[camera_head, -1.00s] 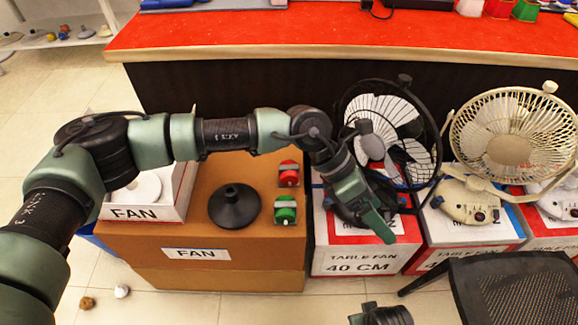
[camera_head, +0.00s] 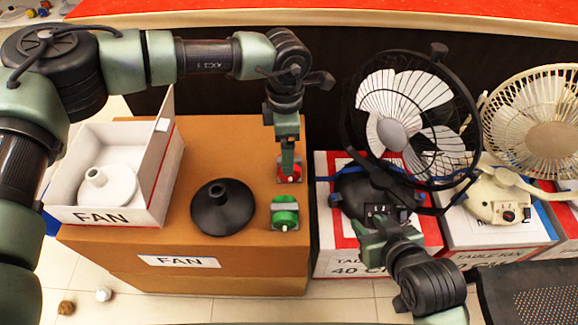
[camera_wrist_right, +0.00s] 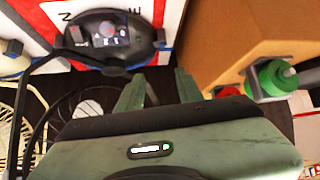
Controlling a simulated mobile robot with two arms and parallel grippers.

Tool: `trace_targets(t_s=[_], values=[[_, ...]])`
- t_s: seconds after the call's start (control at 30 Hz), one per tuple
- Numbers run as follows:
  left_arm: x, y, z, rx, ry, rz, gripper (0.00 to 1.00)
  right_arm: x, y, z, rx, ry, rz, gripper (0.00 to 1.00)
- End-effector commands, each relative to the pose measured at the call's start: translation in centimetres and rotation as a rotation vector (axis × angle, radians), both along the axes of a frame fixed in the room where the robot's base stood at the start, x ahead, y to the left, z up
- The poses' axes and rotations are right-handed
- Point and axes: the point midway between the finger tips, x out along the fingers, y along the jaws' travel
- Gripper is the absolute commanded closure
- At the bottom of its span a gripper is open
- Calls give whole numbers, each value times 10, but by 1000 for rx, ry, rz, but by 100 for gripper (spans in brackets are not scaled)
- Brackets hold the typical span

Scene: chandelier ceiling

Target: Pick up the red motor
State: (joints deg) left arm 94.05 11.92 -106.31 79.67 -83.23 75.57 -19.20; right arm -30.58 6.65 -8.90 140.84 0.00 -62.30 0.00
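The red motor (camera_head: 296,174) sits on the brown cardboard box near its right edge in the head view, mostly hidden by my left gripper. My left gripper (camera_head: 288,170) points down onto it; its fingers show edge-on, so I cannot tell if they are open or grip the motor. A green motor (camera_head: 285,213) lies just in front of it and also shows in the right wrist view (camera_wrist_right: 270,78). My right gripper (camera_head: 383,228) is near the black fan's base; in the right wrist view its fingers (camera_wrist_right: 158,88) are apart with nothing between them.
The brown box (camera_head: 240,262) also holds a black cone-shaped part (camera_head: 222,207) and an open white box (camera_head: 160,170) with a white cone. To the right, a black fan (camera_head: 400,125) and a cream fan (camera_head: 540,135) stand on boxes. A dark chair (camera_head: 530,290) is front right.

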Motion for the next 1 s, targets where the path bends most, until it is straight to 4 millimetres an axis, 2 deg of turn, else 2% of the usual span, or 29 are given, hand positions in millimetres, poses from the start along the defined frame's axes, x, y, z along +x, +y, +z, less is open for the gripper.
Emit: trace_targets(t_s=[0.1, 0.37, 0.7, 1.0], values=[[-1, 0, -16, 2, 3, -1, 13, 10, 4, 10, 15, -64, 5, 64], [1, -3, -34, 1, 2, -1, 13, 26, 11, 26, 40, -172, 13, 64], [4, -7, -73, 0, 2, -2, 13, 55, 24, 70, 100, -429, 30, 64], [4, -7, -76, -1, 1, -1, 13, 57, 26, 77, 107, -459, 32, 64]])
